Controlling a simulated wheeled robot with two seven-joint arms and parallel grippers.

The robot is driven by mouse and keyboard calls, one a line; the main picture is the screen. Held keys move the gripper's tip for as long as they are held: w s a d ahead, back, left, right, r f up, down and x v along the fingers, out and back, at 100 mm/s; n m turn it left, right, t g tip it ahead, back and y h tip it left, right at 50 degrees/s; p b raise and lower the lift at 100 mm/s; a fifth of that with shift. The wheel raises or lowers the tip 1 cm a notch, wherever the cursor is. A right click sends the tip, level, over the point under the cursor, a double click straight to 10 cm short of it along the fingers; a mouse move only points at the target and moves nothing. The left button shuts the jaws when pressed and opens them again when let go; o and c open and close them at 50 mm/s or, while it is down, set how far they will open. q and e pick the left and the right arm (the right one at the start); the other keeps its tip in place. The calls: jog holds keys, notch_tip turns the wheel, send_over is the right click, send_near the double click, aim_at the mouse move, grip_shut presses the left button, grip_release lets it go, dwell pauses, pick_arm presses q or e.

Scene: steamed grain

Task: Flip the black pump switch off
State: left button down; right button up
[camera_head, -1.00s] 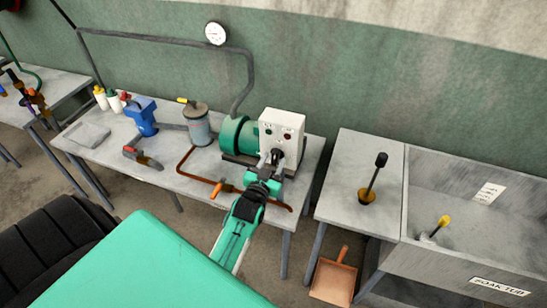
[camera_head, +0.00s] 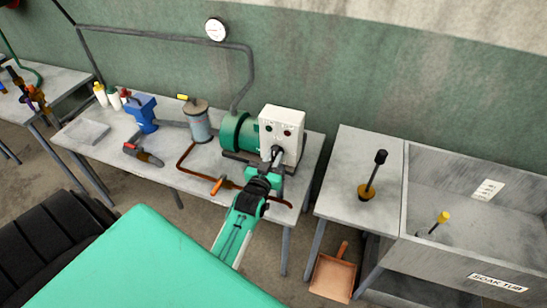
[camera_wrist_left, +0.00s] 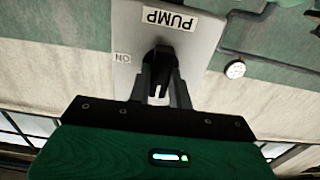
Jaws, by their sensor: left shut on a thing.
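The white pump control box (camera_head: 283,120) stands at the right end of the bench beside the green motor. The black pump switch (camera_wrist_left: 160,62) sticks out of the plate. My left gripper (camera_head: 276,158) is at the front of the box. Its fingers, also in the left wrist view (camera_wrist_left: 160,92), are shut on the switch from both sides and partly hide it. My right gripper is not in view.
The green motor (camera_head: 238,133), a grey canister (camera_head: 198,122) and a blue device (camera_head: 142,112) stand on the bench. A copper pipe (camera_head: 190,160) with an orange handle runs near my left arm. A side table (camera_head: 345,180) and a soak tub (camera_head: 460,255) stand at the right.

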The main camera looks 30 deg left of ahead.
pick_arm(q)
jog(key=c, duration=1.3)
grip_release()
jog(key=shift+s, duration=0.1)
jog(key=shift+s+d+f, duration=0.1)
jog(key=shift+s, duration=0.2)
jog(key=b+v, duration=0.5)
jog(key=v, duration=0.8)
